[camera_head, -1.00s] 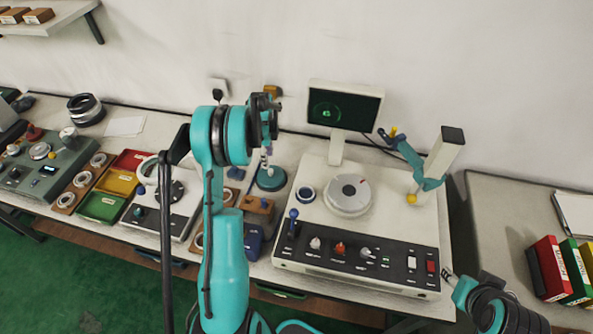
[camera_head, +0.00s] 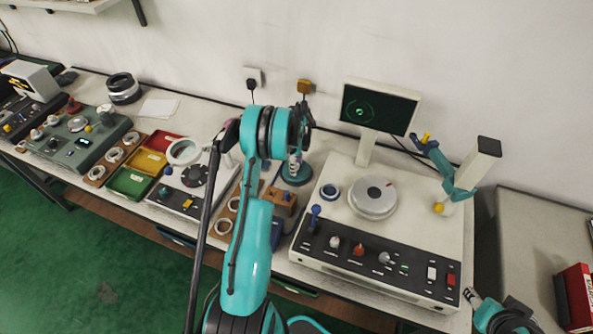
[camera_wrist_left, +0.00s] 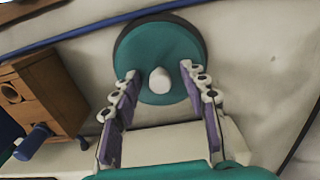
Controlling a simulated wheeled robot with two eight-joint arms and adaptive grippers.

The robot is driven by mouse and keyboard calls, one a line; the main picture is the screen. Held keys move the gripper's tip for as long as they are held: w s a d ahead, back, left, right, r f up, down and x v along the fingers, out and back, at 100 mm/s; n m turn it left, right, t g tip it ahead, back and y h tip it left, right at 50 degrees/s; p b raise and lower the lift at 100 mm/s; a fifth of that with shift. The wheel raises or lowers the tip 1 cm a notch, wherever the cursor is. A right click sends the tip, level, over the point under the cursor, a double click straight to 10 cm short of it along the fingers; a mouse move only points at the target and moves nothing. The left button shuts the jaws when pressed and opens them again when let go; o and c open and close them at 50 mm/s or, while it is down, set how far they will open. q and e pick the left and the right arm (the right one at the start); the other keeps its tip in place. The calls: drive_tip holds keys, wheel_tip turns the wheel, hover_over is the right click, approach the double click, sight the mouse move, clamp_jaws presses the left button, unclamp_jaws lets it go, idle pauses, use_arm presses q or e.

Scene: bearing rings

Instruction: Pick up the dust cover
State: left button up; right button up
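The dust cover appears to be the round teal disc (camera_head: 298,173) with a pale central knob, on the bench left of the large white machine. In the left wrist view the teal cover (camera_wrist_left: 178,45) has a dark rim, and its white knob (camera_wrist_left: 159,80) stands up between my fingers. My left gripper (camera_wrist_left: 158,72) is open, with one purple-padded finger on each side of the knob and a gap to both. In the head view my left gripper (camera_head: 294,158) points down over the cover and partly hides it. My right gripper (camera_head: 471,296) is at lower right, its fingers unclear.
A wooden block (camera_head: 283,199) stands close beside the cover. The white machine (camera_head: 330,180) with its round turntable (camera_head: 373,197) and monitor (camera_head: 378,108) is to the right. Coloured trays (camera_head: 148,162) and a small device with a lens lie to the left.

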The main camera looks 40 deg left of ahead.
use_arm(q)
clamp_jaws()
